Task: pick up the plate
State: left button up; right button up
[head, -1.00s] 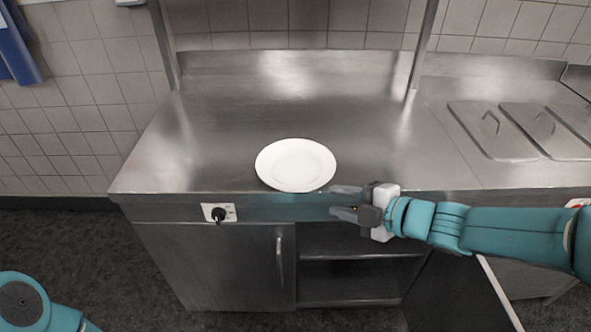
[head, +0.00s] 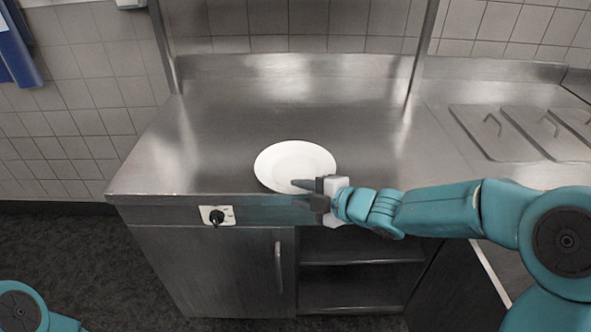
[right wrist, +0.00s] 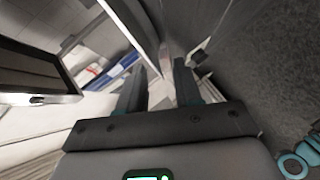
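The white round plate (head: 290,160) lies flat at the front edge of the steel counter (head: 220,140). My right gripper (head: 299,192) is at the plate's front right rim, and one dark finger overlaps the rim in the head view. The lower finger is hard to make out there. In the right wrist view my right gripper (right wrist: 160,82) has its two fingers apart, with a narrow pale strip between them that may be the plate's edge. I cannot tell whether a finger touches the plate. My left gripper is out of view.
Metal lids (head: 497,130) with handles sit on the counter at the right. A control knob (head: 216,216) and a cabinet door (head: 215,270) are on the front, beside open shelves (head: 350,285). The counter behind the plate is clear.

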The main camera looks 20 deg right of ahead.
grip_shut()
jog(key=shift+r, duration=0.15)
